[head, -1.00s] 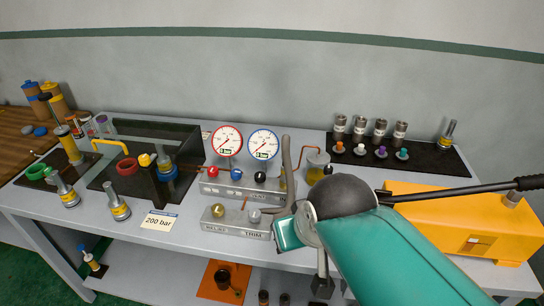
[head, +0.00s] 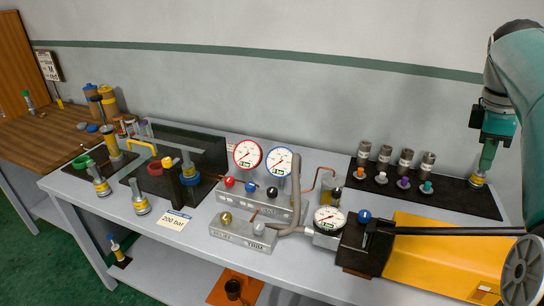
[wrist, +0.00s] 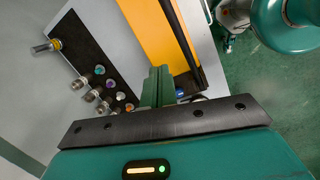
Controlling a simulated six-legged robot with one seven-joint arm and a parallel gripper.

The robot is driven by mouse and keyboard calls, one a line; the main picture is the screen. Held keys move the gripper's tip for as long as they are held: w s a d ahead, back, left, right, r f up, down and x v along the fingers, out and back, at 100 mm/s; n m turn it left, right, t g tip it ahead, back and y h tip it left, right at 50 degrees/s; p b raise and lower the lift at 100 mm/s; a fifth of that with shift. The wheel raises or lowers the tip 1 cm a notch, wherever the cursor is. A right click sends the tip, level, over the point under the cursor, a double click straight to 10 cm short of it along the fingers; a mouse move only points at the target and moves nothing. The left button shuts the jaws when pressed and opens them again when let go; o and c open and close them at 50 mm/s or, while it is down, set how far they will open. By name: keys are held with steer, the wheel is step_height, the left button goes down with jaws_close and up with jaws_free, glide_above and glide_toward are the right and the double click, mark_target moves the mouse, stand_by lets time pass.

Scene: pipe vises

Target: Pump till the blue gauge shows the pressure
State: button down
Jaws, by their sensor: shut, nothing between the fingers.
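The blue-rimmed gauge (head: 279,162) stands upright behind the valve manifold (head: 262,203). Its needle is too small to read surely. A yellow pump (head: 440,262) lies at the right front of the bench, with a long black lever (head: 450,231) roughly level above it. The pump also shows in the wrist view (wrist: 158,25). A card reading 200 bar (head: 173,222) lies on the bench. My gripper (head: 486,168) points down, shut and empty, over the right end of the black mat, well apart from the lever; its fingers show in the wrist view (wrist: 155,84).
A red-rimmed gauge (head: 248,156) stands beside the blue one. A third gauge (head: 329,218) sits by the pump's dark block, near a blue knob (head: 365,215). The black mat (head: 455,193) holds several fittings and a yellow-banded cylinder (head: 478,181) under my gripper.

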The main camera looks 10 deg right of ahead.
steer(key=s+d+r+n+y, duration=0.1)
steer(key=s+d, duration=0.6)
steer(key=d, duration=0.2)
steer(key=s+d+r+n+y, duration=0.1)
steer(key=s+d+n, duration=0.1)
steer(key=s+d, duration=0.65)
steer(key=shift+w+d+f, duration=0.2)
steer(key=shift+w+f, duration=0.15)
steer(key=shift+f, duration=0.75)
steer(key=shift+w+d+f, duration=0.2)
steer(key=shift+w+f, duration=0.2)
steer(key=shift+f, duration=0.75)
steer(key=shift+w+d+f, duration=0.2)
steer(key=shift+w+f, duration=0.15)
steer(key=shift+f, duration=0.75)
steer(key=shift+s+d+f, duration=0.15)
steer(key=shift+d+f, duration=0.05)
steer(key=shift+f, duration=0.7)
steer(key=shift+s+d+f, duration=0.1)
steer(key=shift+d+f, duration=0.15)
steer(key=shift+f, duration=0.7)
steer(key=shift+s+d+f, duration=0.15)
steer(key=shift+d+f, duration=0.05)
steer(key=shift+f, duration=0.8)
steer(key=shift+s+d+f, duration=0.15)
steer(key=shift+d+f, duration=0.1)
steer(key=shift+f, duration=0.85)
steer(key=shift+s+d+f, duration=0.1)
steer(key=shift+d+f, duration=0.1)
steer(key=shift+f, duration=0.85)
